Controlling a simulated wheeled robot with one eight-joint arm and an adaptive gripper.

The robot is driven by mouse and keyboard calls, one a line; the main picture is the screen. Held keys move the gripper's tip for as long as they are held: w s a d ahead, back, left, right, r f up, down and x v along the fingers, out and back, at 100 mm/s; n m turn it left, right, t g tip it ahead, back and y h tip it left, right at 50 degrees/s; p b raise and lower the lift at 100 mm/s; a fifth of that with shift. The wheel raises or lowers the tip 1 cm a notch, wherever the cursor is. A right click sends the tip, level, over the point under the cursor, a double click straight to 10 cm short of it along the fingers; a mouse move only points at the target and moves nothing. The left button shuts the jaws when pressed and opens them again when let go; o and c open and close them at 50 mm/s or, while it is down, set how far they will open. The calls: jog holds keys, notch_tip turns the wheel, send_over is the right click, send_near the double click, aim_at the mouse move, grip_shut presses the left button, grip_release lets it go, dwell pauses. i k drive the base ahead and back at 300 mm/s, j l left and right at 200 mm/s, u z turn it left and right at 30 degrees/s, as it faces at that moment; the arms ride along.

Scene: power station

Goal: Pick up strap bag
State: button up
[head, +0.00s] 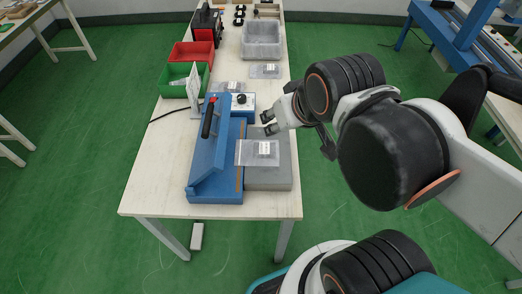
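A clear plastic bag (243,154) with a small white label lies at the front of the workbench, over the grey block and the edge of the blue sealing machine (212,160). Similar clear bags lie farther back, one at the right edge (265,71) and one near the bins (228,87). I cannot tell from their contents which one is the strap bag. My gripper (266,123) is above the grey block, just behind the front bag and apart from it. Its two dark fingertips look spread, with nothing visible between them.
The grey block (270,178) sits right of the blue machine, with a small blue control box (240,101) behind. Green (186,93) and red (191,55) bins and a grey bin (263,41) stand farther back. Bare wood (150,185) is free at front left.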

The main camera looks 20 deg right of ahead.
aim_at(249, 152)
jog(key=k+l+u, duration=0.15)
jog(key=u, duration=0.25)
jog(key=k+l+u, duration=0.2)
jog(key=u, duration=0.15)
jog(key=k+l+u, duration=0.15)
jog(key=u, duration=0.25)
jog(key=k+u, duration=0.35)
jog(key=i+l, duration=0.05)
